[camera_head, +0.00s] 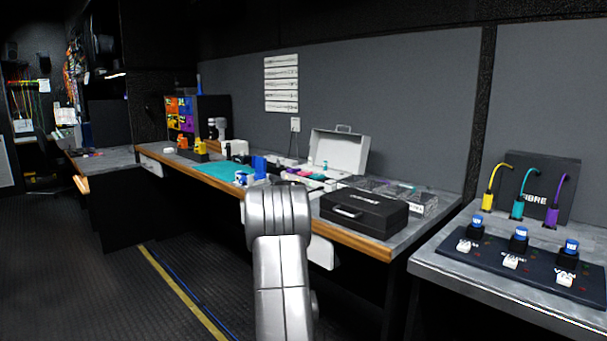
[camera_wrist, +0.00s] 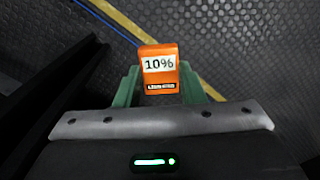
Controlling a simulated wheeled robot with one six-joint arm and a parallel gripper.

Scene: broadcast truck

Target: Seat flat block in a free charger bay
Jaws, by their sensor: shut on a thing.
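In the wrist view, my gripper (camera_wrist: 160,76) has its green fingers on both sides of an orange flat block (camera_wrist: 160,88). The block has a white label reading 10% and a smaller dark label below it. It is held above the dark floor. In the head view my arm rises in the foreground and hides the gripper and the block. Orange and yellow items (camera_head: 183,143) stand on a dark base at the far part of the bench. I cannot tell whether that base is the charger or whether a bay is free.
The long workbench (camera_head: 375,246) holds a black case (camera_head: 364,213), an open white case (camera_head: 338,152) and a teal mat (camera_head: 215,171). At right, a grey table (camera_head: 440,262) carries a panel with blue-topped connectors. The floor (camera_head: 120,290) at left is clear.

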